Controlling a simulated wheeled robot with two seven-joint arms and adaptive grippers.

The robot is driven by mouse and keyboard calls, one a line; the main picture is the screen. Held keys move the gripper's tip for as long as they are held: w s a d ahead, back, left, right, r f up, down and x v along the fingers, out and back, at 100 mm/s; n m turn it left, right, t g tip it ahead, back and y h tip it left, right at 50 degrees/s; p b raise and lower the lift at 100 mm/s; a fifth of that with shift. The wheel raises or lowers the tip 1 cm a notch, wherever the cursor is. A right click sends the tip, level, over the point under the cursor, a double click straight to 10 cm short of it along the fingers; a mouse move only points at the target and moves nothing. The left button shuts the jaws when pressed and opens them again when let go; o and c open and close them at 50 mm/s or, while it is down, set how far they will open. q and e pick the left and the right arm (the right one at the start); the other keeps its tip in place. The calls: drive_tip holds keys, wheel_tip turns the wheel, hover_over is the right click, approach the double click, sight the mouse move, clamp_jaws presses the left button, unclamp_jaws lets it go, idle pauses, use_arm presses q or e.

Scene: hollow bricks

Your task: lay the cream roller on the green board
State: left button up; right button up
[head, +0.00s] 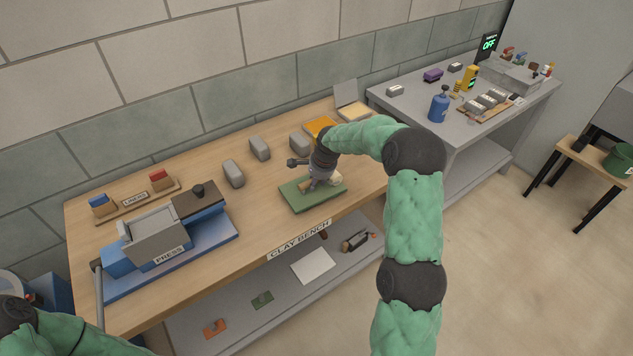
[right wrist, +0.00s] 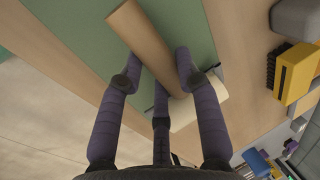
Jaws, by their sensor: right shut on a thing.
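The roller (right wrist: 146,38), a tan-cream cylinder, is between the fingers of my right gripper (right wrist: 158,68) in the right wrist view. The gripper is shut on it. In the head view my right gripper (head: 318,178) is low over the green board (head: 296,203), which lies flat on the clay bench. The board also shows behind the roller in the wrist view (right wrist: 75,35). The fingers largely hide the roller in the head view. I cannot tell whether it touches the board. My left gripper is out of view; only part of the left arm shows.
An off-white piece (right wrist: 212,98) is by the board's edge, beside the fingers. Grey hollow bricks (head: 233,174) stand behind the board. A blue press (head: 165,240) is at left.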

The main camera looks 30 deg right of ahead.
drive_tip(key=shift+r, duration=0.15)
drive_tip(key=shift+f, duration=0.2)
drive_tip(key=o, duration=1)
drive_tip(key=shift+s+r, duration=0.1)
drive_tip(key=shift+r, duration=0.4)
drive_tip(key=p+v, duration=0.2)
drive_tip(key=v, duration=0.9)
drive_tip(key=shift+s+r, duration=0.1)
